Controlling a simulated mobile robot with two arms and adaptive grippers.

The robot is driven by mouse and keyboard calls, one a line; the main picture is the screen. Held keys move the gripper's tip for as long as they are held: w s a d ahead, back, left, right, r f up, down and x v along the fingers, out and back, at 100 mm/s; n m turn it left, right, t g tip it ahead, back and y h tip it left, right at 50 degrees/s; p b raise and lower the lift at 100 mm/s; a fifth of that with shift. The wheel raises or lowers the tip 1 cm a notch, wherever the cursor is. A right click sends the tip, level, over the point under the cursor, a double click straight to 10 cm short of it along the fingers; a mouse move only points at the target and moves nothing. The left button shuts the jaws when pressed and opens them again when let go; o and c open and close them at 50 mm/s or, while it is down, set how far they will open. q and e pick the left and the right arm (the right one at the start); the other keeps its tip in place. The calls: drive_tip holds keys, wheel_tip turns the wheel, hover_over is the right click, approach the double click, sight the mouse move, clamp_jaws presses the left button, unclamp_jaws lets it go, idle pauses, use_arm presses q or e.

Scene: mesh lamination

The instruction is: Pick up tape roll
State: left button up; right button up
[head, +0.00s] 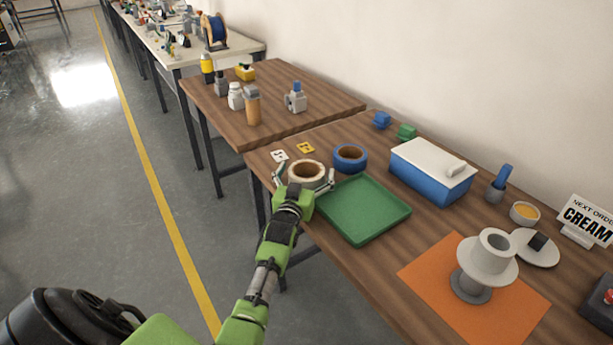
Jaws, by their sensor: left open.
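A cream tape roll (306,170) with a brown core lies flat near the left end of the near wooden table. My left gripper (305,178) is open, with one finger to the left of this roll and the other to its right. I cannot tell whether the fingers touch it. A blue tape roll (350,156) with a brown core lies flat just behind and to the right, apart from the gripper. My right gripper is not in view.
A green tray (364,210) lies right of the gripper. A blue box with a white lid (430,172) stands behind it. An orange mat (426,272) holds a grey spool (487,262). Yellow and white cards (306,147) lie behind the cream roll. Bottles (253,106) stand on the farther table.

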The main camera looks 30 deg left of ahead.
use_arm(q)
drive_tip(key=c, duration=1.2)
drive_tip(key=shift+r, duration=0.2)
